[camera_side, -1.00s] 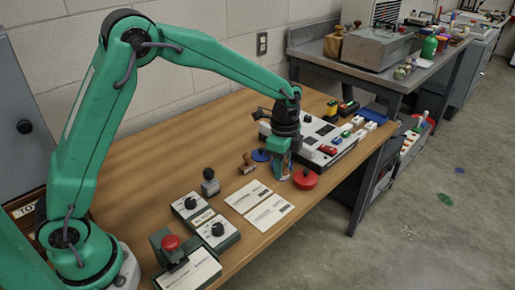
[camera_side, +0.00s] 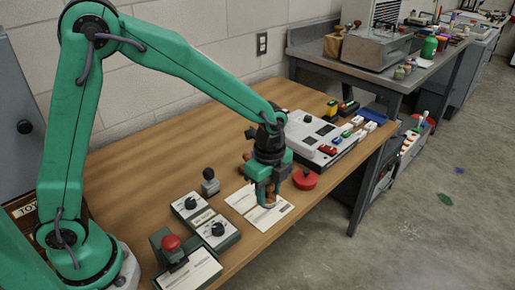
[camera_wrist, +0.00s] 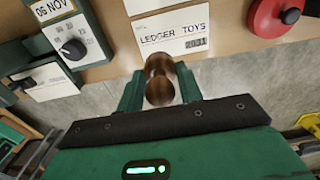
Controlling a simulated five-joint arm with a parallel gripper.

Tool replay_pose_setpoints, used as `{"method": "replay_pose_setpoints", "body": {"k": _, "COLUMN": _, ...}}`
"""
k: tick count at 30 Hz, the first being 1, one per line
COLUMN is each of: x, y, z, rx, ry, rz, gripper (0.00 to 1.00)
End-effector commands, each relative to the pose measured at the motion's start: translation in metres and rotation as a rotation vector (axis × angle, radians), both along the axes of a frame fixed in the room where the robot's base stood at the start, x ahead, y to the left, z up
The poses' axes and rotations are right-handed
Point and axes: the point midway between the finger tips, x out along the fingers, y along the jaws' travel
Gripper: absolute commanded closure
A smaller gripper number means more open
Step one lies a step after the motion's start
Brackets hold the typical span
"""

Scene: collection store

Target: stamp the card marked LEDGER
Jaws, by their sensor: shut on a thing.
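My gripper (camera_side: 268,190) is shut on a wooden-handled stamp (camera_wrist: 159,80), seen end-on between the fingers in the wrist view. The white card marked LEDGER TOYS (camera_wrist: 174,36), with a small "2031" box, lies on the table just beyond the stamp in that view. In the side view, the gripper stands over this card (camera_side: 277,213) and partly covers it. A second white card (camera_side: 238,199) lies beside it. I cannot tell whether the stamp touches the card.
A red round tin (camera_side: 305,180) with a black knob stands close to the right of the gripper. Dial boxes (camera_side: 217,231), a black-knobbed block (camera_side: 210,183) and a red-knobbed device (camera_side: 173,245) stand to the left. A grey-white panel (camera_side: 311,135) lies behind. The table's front edge is near.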

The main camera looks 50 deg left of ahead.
Motion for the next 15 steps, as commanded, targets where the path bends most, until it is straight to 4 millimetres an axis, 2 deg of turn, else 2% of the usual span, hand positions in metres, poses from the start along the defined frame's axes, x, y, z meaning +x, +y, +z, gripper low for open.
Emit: {"method": "replay_pose_setpoints", "body": {"k": 15, "x": -0.001, "y": 0.0, "z": -0.036, "rx": 0.001, "ry": 0.003, "rz": 0.001, "gripper": 0.79}}
